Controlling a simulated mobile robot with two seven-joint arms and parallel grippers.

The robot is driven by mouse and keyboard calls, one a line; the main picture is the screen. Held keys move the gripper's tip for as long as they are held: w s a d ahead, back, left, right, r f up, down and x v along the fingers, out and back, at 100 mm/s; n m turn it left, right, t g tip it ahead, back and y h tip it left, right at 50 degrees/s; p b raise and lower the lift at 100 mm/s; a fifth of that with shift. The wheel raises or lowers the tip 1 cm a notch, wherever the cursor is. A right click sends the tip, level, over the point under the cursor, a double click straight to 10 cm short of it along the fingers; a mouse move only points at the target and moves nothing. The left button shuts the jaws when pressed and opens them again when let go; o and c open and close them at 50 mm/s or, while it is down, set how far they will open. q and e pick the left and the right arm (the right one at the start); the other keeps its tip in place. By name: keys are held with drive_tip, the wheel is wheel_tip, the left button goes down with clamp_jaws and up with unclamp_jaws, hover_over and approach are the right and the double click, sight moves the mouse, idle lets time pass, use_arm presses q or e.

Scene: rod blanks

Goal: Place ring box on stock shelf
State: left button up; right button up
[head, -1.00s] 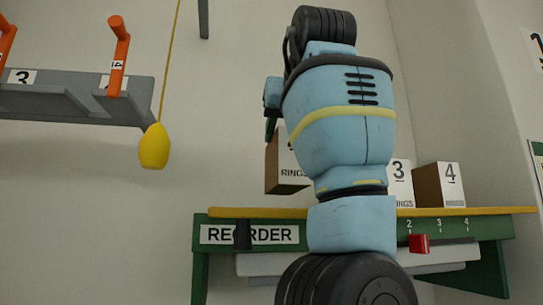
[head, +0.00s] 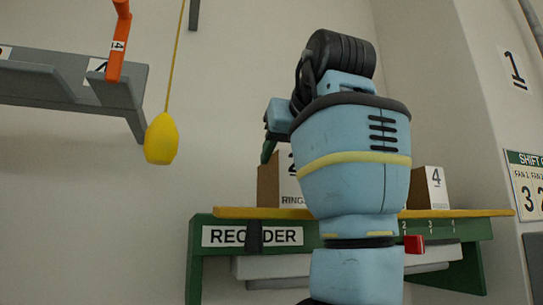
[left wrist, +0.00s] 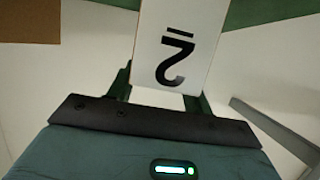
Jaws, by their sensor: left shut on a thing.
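A brown ring box with a white front marked 2 (head: 286,188) is at the left part of the stock shelf (head: 230,212) in the head view. Its underside is at or just above the yellow shelf edge; I cannot tell whether it touches. My left gripper (head: 269,150) is shut on this box, mostly hidden behind my own blue arm. In the left wrist view the box's white face (left wrist: 180,40) shows the 2 upside down between the dark green fingers. Box 4 (head: 430,188) stands upright further right on the shelf. My right gripper is out of view.
The shelf front carries a REORDER label (head: 252,236), small slot numbers and a red block (head: 413,245). My arm covers the shelf's middle. A yellow pull weight (head: 161,138) hangs at left beside a grey rack (head: 60,85) with an orange handle (head: 118,40).

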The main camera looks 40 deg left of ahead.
use_arm(q)
drive_tip(key=shift+s+f, duration=0.1)
drive_tip(key=shift+d+f, duration=0.1)
drive_tip(key=shift+d, duration=0.05)
drive_tip(key=o, duration=1.5)
